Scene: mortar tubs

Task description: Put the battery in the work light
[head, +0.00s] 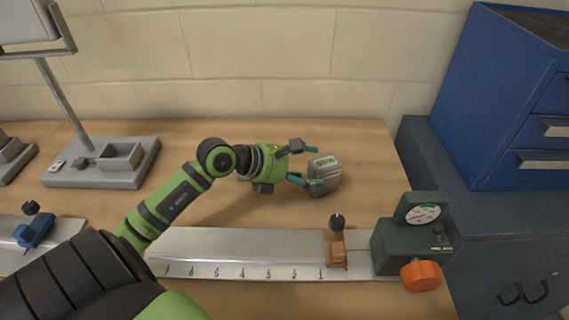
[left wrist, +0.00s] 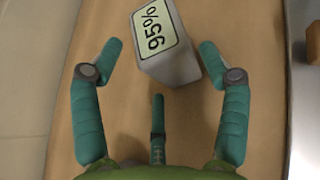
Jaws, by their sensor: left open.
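The battery (head: 325,178) is a grey block with a pale label, upright on the wooden bench near its right end. In the left wrist view the battery (left wrist: 168,62) shows a label reading 95%. My left gripper (head: 314,166) is open, its teal fingers pointing right at the battery. In the left wrist view the gripper (left wrist: 161,48) has the battery ahead, nearer its right finger; I cannot tell whether that finger touches it. The work light (head: 98,170) stands at the left, with a grey base, a raised box-shaped socket, a pole and a lamp head partly cut off.
A long metal measuring rail (head: 215,270) lies along the front, with a brown sliding block (head: 335,246) and a dark dial unit with an orange knob (head: 412,245) at its right. A blue drawer cabinet (head: 510,100) stands right. Bench between work light and gripper is clear.

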